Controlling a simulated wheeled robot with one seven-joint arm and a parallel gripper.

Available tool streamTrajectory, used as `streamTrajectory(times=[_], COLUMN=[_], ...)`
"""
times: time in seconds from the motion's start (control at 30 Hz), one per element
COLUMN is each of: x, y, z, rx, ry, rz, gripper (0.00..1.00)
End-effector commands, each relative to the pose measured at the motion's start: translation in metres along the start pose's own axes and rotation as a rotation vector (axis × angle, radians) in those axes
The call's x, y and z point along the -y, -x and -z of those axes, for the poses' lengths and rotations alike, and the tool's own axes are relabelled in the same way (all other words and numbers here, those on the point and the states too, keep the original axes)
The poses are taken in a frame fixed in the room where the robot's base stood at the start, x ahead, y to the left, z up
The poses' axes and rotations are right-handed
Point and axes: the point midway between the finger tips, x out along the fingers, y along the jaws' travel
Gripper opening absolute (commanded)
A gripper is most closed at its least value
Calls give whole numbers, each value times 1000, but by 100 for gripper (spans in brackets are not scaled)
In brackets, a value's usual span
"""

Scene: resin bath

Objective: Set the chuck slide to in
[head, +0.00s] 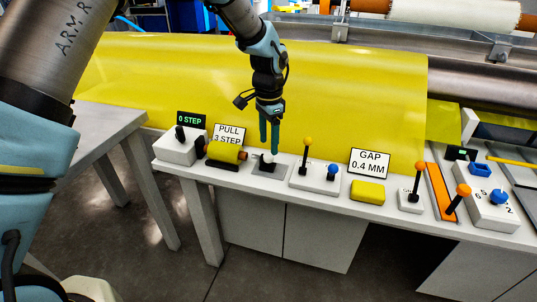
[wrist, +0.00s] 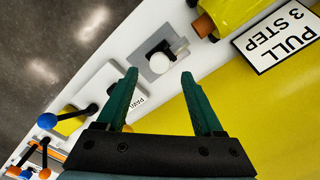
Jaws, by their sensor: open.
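A small slide with a white round knob (head: 268,157) sits on a grey plate on the white bench; no label on it is readable, so I cannot confirm it is the chuck slide. In the wrist view the white knob (wrist: 161,62) lies ahead of my fingertips, in line with the gap between them, beside a black part on the grey plate (wrist: 150,70). My gripper (head: 269,142) has green fingers pointing down over the knob. In the wrist view my gripper (wrist: 158,75) is open and empty. Whether the slide stands in or out I cannot tell.
Left of the knob are a yellow cylinder (head: 226,151) under a "PULL 3 STEP" sign (head: 228,134) and a "0 STEP" box. Right are a white lever box (head: 316,178), a yellow block (head: 368,192) and more levers. A yellow sheet (head: 350,90) rises behind.

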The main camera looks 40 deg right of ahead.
Motion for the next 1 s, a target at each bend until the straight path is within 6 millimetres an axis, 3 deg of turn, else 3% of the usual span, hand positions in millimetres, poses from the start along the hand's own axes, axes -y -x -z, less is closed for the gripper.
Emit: streamTrajectory(times=[0.1,0.3,0.73,1.0], x=[0,0,0,0], y=[-22,-48,-58,-58], z=[0,0,0,0], rx=[2,0,-1,-1], ry=[0,1,2,2], rz=[-2,-1,1,1], gripper=[69,69,69,38])
